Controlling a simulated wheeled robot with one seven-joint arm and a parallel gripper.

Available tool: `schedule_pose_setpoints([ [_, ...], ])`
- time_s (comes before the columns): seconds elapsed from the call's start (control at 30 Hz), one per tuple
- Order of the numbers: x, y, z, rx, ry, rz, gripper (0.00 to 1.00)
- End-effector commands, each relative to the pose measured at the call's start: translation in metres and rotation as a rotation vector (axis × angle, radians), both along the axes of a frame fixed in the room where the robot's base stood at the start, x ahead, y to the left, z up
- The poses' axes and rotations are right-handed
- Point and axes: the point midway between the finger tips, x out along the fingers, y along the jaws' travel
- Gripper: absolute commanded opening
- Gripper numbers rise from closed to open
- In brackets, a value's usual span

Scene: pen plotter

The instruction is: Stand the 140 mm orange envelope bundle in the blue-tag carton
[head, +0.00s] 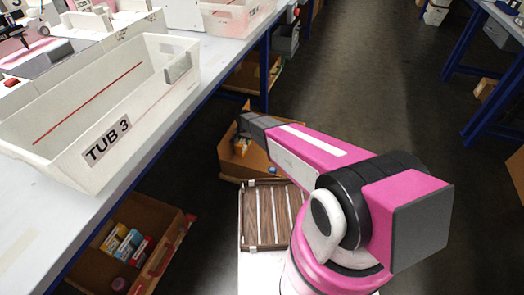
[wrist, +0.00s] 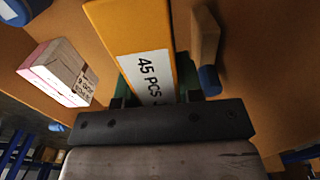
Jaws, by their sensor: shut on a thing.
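The orange envelope bundle (wrist: 130,27) with a white "45 PCS" label stands out from between the jaws in the wrist view. My gripper (wrist: 156,85) is shut on it, with a green pad on each side. Brown cardboard (wrist: 260,70) lies around and beyond the bundle. I cannot tell whether the bundle's far end touches anything. In the head view my arm reaches toward a cardboard carton (head: 232,167) below the bench, and the jaws and bundle are hidden there. No blue tag can be made out for certain.
In the wrist view, a pink-and-white box (wrist: 60,72) lies left of the bundle, and a brown piece with a blue end (wrist: 207,45) is close on its right. In the head view, TUB 3 (head: 110,140) stands on the bench (head: 45,225). Another carton (head: 150,215) holds small boxes.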

Motion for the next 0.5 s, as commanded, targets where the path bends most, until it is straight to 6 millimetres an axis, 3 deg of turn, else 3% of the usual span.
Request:
schedule_pose_setpoints([
  [0.3, 0.042, -0.05, -0.039, 0.0, 0.0, -0.001, 0.07],
  [0.5, 0.06, -0.074, -0.057, 0.0, 0.0, 0.0, 0.07],
])
